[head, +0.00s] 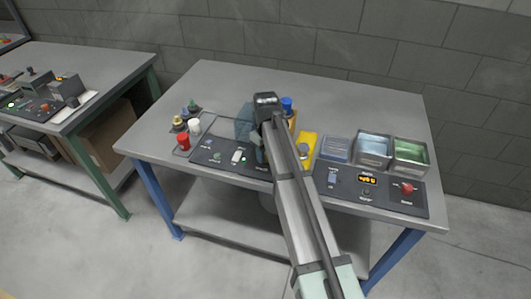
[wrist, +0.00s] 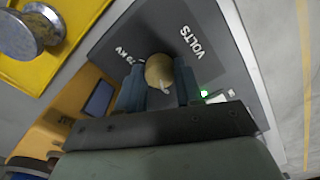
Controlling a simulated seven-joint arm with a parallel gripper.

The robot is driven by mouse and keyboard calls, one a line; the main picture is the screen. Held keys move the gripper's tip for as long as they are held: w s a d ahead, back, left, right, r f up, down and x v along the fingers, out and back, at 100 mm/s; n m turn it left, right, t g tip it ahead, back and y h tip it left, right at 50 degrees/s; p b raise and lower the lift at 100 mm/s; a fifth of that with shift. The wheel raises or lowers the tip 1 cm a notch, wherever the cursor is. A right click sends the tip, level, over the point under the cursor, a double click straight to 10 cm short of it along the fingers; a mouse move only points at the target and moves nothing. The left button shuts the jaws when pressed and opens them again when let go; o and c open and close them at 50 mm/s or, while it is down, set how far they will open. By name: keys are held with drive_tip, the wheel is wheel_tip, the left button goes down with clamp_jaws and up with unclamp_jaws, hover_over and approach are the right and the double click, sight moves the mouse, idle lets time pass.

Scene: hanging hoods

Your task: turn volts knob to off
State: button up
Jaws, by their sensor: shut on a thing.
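The volts knob (wrist: 159,72) is a round tan knob on a dark panel (wrist: 215,35) printed "VOLTS" in the wrist view. My gripper (wrist: 158,90) is shut on the knob, with one finger on each side of it. A white mark shows on the knob's near edge. In the head view my gripper (head: 262,145) is over the middle of the table, and my arm hides the knob.
A yellow block with a metal knob (wrist: 38,30) sits close beside the panel. A green light (wrist: 204,93) is lit near the right finger. In the head view, red (head: 183,142) and white bottles stand left, and bins (head: 372,150) and a panel with a red button (head: 407,188) stand right.

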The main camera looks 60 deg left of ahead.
drive_tip(key=o, duration=1)
drive_tip(key=shift+o, duration=0.2)
wheel_tip(320, 180, up, 14)
drive_tip(key=shift+f, duration=0.1)
idle(0.4)
